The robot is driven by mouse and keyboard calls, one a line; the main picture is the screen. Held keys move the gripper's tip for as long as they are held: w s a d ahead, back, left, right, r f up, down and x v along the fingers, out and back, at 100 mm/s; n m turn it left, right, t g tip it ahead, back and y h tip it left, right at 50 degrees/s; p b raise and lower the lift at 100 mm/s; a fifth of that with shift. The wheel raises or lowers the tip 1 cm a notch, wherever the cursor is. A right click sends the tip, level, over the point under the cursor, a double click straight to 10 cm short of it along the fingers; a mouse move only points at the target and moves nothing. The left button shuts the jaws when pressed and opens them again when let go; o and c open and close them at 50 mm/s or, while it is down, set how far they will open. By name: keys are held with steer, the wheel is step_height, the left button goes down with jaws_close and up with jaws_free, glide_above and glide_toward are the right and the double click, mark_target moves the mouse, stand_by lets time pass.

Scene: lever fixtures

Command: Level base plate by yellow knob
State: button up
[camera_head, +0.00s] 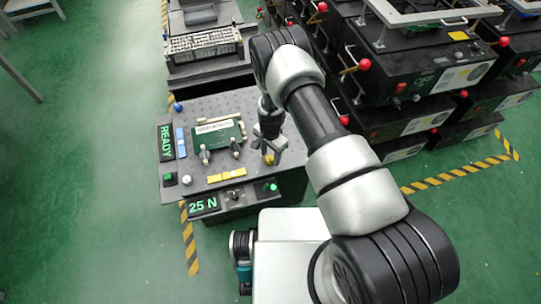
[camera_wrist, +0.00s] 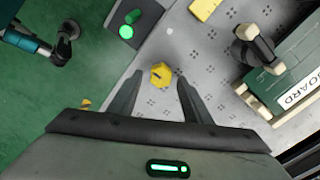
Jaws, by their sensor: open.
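A small yellow knob (camera_wrist: 161,75) stands on the grey perforated base plate (camera_wrist: 195,55), seen from above in the wrist view. In the head view the knob (camera_head: 269,159) is at the right side of the plate (camera_head: 250,100), right under my gripper. My gripper (camera_wrist: 157,88) is open in the wrist view, its two dark fingers spread left and right of the knob with a gap on each side. In the head view my gripper (camera_head: 268,140) points down above the knob, and the arm partly hides that corner. I cannot tell how far above the knob the fingertips are.
A green board fixture (camera_head: 222,136) with dark-knobbed levers (camera_head: 205,153) stands on the plate. A green button (camera_wrist: 126,31) is near the knob. A READY display (camera_head: 166,142) and a 25 N display (camera_head: 203,205) sit on the edges. Black machines (camera_head: 420,90) stand at right.

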steer(key=shift+f, duration=0.1)
steer(key=shift+c, duration=0.6)
steer(key=c, duration=1)
steer(key=shift+o, duration=0.2)
steer(key=shift+f+n+b, duration=0.1)
steer(key=shift+n+b, duration=0.2)
steer(key=shift+b, duration=0.05)
steer(key=n+b, duration=0.2)
steer(key=shift+w+f+n, duration=0.1)
steer(key=shift+n, duration=0.3)
steer(key=n+b, duration=0.4)
steer(key=n, duration=0.2)
steer(key=shift+a, duration=0.2)
steer(key=n+b, duration=0.3)
steer(key=n, duration=0.2)
steer(key=shift+a+n, duration=0.1)
steer(key=shift+n, duration=0.3)
steer(key=shift+a+r+n+b, duration=0.15)
steer(key=shift+n+b, duration=0.4)
steer(key=shift+n, duration=1.75)
